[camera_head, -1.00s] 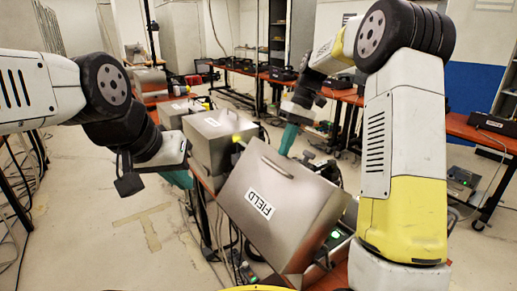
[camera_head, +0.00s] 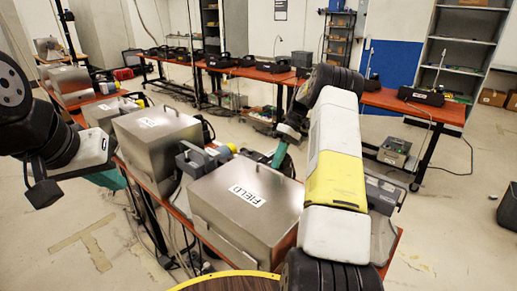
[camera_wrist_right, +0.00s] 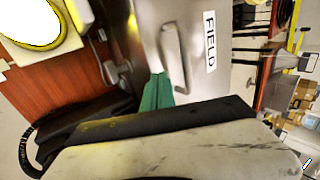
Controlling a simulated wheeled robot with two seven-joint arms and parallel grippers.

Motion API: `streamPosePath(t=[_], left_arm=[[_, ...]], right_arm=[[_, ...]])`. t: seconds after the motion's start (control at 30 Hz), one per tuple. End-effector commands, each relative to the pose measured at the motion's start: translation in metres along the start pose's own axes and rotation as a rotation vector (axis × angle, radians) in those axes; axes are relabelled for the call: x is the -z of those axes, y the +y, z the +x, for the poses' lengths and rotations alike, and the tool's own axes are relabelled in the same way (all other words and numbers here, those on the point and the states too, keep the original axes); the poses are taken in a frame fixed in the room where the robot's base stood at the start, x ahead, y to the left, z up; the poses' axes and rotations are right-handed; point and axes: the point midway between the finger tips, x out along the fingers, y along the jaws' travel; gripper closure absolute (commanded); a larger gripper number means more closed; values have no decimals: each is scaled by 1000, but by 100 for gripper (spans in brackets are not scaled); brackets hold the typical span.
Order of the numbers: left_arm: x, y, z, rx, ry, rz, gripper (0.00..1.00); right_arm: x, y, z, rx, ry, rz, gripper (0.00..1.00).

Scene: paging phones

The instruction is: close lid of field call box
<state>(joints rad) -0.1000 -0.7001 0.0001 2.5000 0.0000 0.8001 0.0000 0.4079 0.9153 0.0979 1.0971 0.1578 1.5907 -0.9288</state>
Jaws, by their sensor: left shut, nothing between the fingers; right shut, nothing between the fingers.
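The field call box (camera_head: 215,241) is a metal box with a white FIELD label on its lid (camera_head: 275,205). The lid lies about level over the box. Whether a small gap is left at its rim I cannot tell. My right gripper (camera_head: 279,155) has teal fingers, shut and empty, at the lid's far edge. In the right wrist view the fingers (camera_wrist_right: 157,92) are close beside the lid's handle (camera_wrist_right: 178,60); touching or not is unclear. My left gripper (camera_head: 110,179) is at the left, shut and empty, beside another metal box.
Another metal box (camera_head: 158,142) with a label stands to the left of the field box. Grey devices (camera_head: 200,160) stand between the two. Red tables (camera_head: 260,72) with black phones run along the back.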

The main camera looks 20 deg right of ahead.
Motion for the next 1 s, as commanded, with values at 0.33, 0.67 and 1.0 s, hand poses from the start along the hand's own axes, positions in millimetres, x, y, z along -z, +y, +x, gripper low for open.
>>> streamPosePath(t=[0.33, 0.67, 1.0], left_arm=[[0, 0, 0, 0, 0, 0, 100], [0, 0, 0, 0, 0, 0, 100], [0, 0, 0, 0, 0, 0, 100]], right_arm=[[0, 23, 14, 1, 0, 0, 100], [0, 25, 18, 3, -5, 1, 100], [0, 26, -2, -2, 0, 1, 100]])
